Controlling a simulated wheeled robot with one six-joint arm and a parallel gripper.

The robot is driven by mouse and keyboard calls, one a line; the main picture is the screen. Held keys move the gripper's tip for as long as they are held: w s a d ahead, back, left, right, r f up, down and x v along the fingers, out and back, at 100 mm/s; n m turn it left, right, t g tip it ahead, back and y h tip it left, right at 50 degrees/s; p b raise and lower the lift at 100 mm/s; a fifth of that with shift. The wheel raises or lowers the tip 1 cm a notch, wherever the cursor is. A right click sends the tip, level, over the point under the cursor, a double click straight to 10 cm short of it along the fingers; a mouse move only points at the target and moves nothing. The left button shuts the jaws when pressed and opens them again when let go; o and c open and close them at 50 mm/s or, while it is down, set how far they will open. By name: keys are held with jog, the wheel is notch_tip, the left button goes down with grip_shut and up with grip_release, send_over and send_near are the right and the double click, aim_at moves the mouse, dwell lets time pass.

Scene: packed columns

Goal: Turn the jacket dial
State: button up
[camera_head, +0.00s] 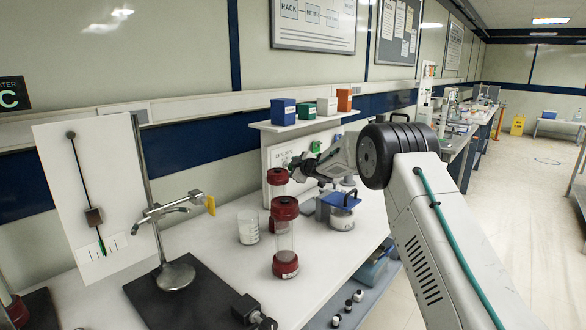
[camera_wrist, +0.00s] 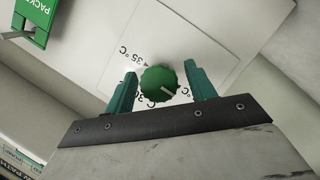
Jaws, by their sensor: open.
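The jacket dial is a green knob with a scalloped rim (camera_wrist: 159,83), set on a white panel with °C markings; "35 °C" reads beside it and the other labels are partly covered. A pale pointer line shows on the knob's face. My gripper (camera_wrist: 161,88) has its two green fingers on either side of the dial, apart, with a visible gap at each side. In the head view my gripper (camera_head: 301,167) reaches to the panel (camera_head: 285,150) at the back of the bench, and it hides most of the dial there.
Two red-capped glass columns (camera_head: 285,235) stand on the bench before the panel, close to my arm. Boxes (camera_head: 327,106) sit on the shelf above.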

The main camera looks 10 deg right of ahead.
jog(key=c, duration=1)
